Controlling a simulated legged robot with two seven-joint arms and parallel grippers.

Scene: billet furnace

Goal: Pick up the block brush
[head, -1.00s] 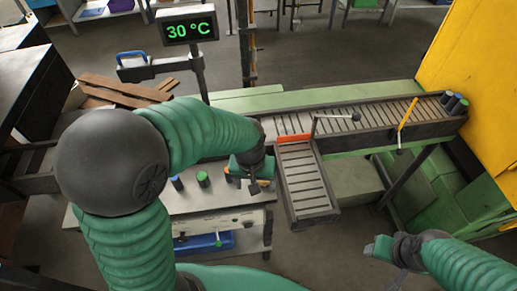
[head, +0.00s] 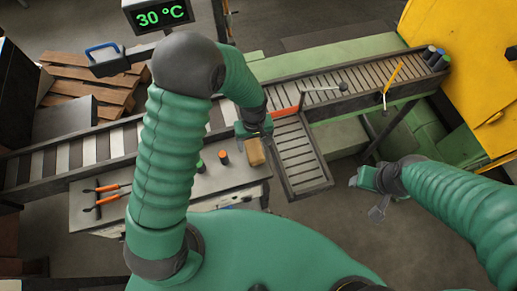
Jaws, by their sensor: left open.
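The block brush, seen as a tan-brown block (head: 255,152), lies near the right end of the grey worktable (head: 226,181). Its bristles cannot be made out. My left gripper (head: 255,133) is open, just beyond the block in the picture and close to it. Whether they touch cannot be told. My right gripper (head: 368,190) hangs over the floor to the right, well away from the table. Its jaws are too unclear to read.
An orange-topped cylinder (head: 223,157) and a green-topped one (head: 200,166) stand left of the block. Orange-handled tongs (head: 106,197) lie at the table's left. A roller conveyor (head: 330,88) runs behind, with a short branch (head: 297,157) right of the table. A yellow machine (head: 450,60) stands right.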

